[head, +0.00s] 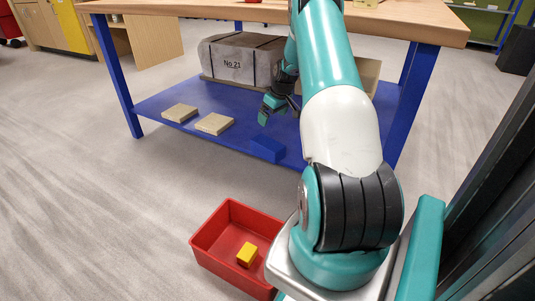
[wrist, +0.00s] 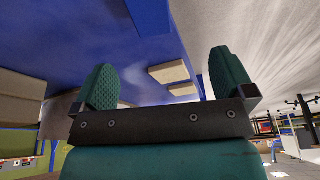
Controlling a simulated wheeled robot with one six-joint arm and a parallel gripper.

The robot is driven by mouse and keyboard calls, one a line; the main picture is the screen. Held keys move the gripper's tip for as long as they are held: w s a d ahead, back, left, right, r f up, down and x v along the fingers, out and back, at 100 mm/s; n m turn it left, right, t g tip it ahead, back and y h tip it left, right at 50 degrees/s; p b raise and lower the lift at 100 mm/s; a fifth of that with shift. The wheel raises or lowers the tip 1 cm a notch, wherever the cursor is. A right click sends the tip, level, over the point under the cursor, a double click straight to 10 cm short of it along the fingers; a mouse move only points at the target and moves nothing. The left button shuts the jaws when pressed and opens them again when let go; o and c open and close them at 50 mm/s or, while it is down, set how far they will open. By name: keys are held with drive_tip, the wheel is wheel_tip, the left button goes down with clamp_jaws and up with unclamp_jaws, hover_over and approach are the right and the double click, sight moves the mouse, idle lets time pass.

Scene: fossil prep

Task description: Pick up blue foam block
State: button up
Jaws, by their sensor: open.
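The blue foam block (head: 268,148) lies on the blue lower shelf (head: 160,106) of the workbench, near its front edge, and nearly matches the shelf in colour. My gripper (head: 277,108) reaches in under the bench top, above and behind the block in the head view, apart from it. In the wrist view, my gripper (wrist: 162,62) has its two green ribbed fingers spread wide with nothing between them. A darker blue shape at the top of that view looks like the block (wrist: 148,16), beyond the fingertips.
Two tan slabs (head: 180,112) (head: 214,124) lie left on the shelf. A grey wrapped bundle marked "No 21" (head: 232,64) stands behind them. The wooden bench top (head: 400,22) is overhead. A red bin (head: 213,228) holding a yellow block (head: 247,254) stands in front on the floor.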

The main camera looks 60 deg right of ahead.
sight(268, 142)
drive_tip(key=b+x, duration=0.2)
drive_tip(key=x, duration=0.2)
drive_tip(key=s+d+b+x, duration=0.1)
drive_tip(key=b+x, duration=0.2)
drive_tip(key=x, duration=0.1)
drive_tip(key=b+x, duration=0.2)
drive_tip(key=x, duration=0.2)
drive_tip(key=shift+d+f, duration=0.35)
drive_tip(key=shift+f, duration=0.15)
drive_tip(key=b+x, duration=0.5)
drive_tip(key=shift+w+d+f+b, duration=0.1)
drive_tip(key=shift+w+f+b, duration=0.1)
drive_tip(key=shift+f+b, duration=0.15)
drive_tip(key=shift+r, duration=0.15)
drive_tip(key=shift+c, duration=0.2)
drive_tip(key=c, duration=0.9)
